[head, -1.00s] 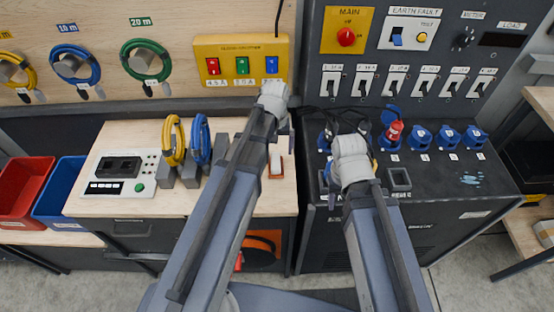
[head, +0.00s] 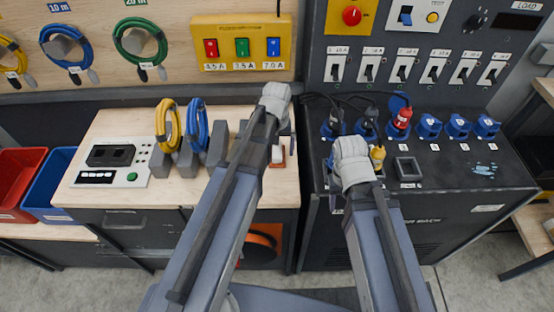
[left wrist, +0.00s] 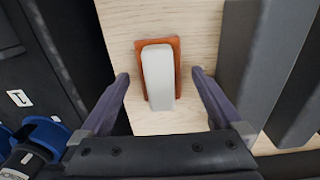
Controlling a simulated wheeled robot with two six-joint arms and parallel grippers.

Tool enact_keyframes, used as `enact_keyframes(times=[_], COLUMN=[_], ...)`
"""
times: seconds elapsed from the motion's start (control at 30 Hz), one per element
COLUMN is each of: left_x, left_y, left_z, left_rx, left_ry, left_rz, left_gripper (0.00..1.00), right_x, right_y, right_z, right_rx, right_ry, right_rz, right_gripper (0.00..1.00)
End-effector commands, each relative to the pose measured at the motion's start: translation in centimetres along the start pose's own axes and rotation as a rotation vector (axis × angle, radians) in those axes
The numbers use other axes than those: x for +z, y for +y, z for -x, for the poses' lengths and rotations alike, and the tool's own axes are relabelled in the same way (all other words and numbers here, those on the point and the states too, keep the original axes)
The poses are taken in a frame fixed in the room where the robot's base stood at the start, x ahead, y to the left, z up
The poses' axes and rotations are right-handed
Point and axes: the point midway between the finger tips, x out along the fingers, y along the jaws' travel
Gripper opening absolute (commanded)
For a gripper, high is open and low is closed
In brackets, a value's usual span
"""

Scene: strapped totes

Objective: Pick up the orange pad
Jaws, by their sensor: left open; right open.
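The orange pad (left wrist: 142,75) lies on the wooden bench top with a pale grey block (left wrist: 160,78) on top of it, leaving an orange rim showing. In the head view the orange pad (head: 277,163) is small and partly hidden beside my left arm. My left gripper (left wrist: 160,74) is open, with one finger on each side of the pad and block in the left wrist view; contact is not visible. My right gripper (head: 355,165) is over the black cabinet's front part, its fingers mostly hidden by the wrist.
Grey stands with yellow cable (head: 168,125) and blue cable (head: 196,125) stand left of the pad. A control box (head: 110,160) lies further left. The black cabinet (head: 455,180) with blue sockets and plugged cables is at the right. A yellow switch box (head: 242,45) hangs behind.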

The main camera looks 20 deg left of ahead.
Motion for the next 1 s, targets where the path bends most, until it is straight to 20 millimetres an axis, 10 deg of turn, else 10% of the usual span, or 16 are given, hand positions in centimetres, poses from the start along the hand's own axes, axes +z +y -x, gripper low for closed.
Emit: enact_keyframes(times=[0.33, 1.0], left_x=[0.01, 0.0], left_y=[-0.01, 0.0], left_z=[-0.92, -0.92], left_rx=[0.0, 0.0], left_ry=[0.0, 0.0], left_rz=[0.0, 0.0], left_gripper=[1.0, 0.25], right_x=[-0.05, -0.05], right_y=[-0.09, -0.09], right_z=[-0.91, -0.92], right_rx=[0.0, 0.0], right_ry=[0.0, 0.0], right_rz=[0.0, 0.0], right_gripper=[0.5, 0.5])
